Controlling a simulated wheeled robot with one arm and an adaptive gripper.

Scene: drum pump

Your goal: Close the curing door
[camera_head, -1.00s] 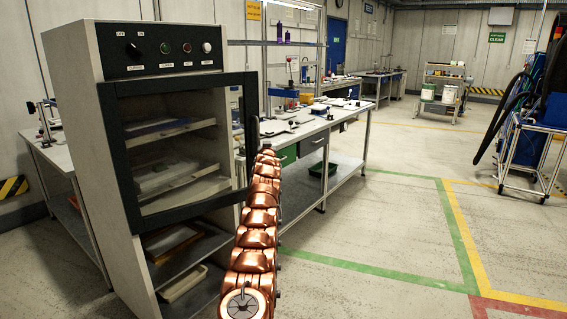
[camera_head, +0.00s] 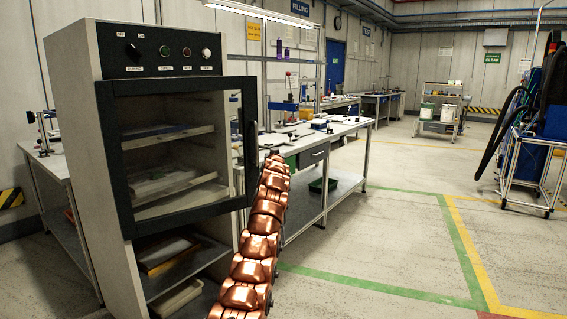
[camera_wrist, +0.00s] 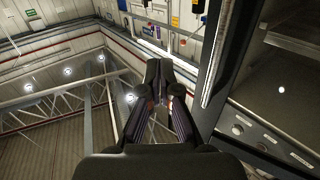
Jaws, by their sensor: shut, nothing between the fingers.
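The curing cabinet (camera_head: 88,140) stands at the left in the head view. Its dark-framed glass door (camera_head: 118,160) stands ajar, its right edge sticking out past the cabinet body. A dark upright handle (camera_head: 253,148) is on that right edge. My copper arm reaches up beside this edge; its gripper is not clear there. In the wrist view, which is upside down, my gripper (camera_wrist: 157,72) is shut and empty. The door frame (camera_wrist: 222,85) and a pale handle bar (camera_wrist: 217,60) are right of the fingers, with a visible gap. Whether any arm part touches the door is unclear.
A long workbench (camera_head: 320,140) with tools runs behind my arm on the right. Another table (camera_head: 50,165) stands left of the cabinet. Trays (camera_head: 165,250) lie on the open lower shelf. The floor (camera_head: 380,235) at right is clear, with a blue cart (camera_head: 535,160) beyond.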

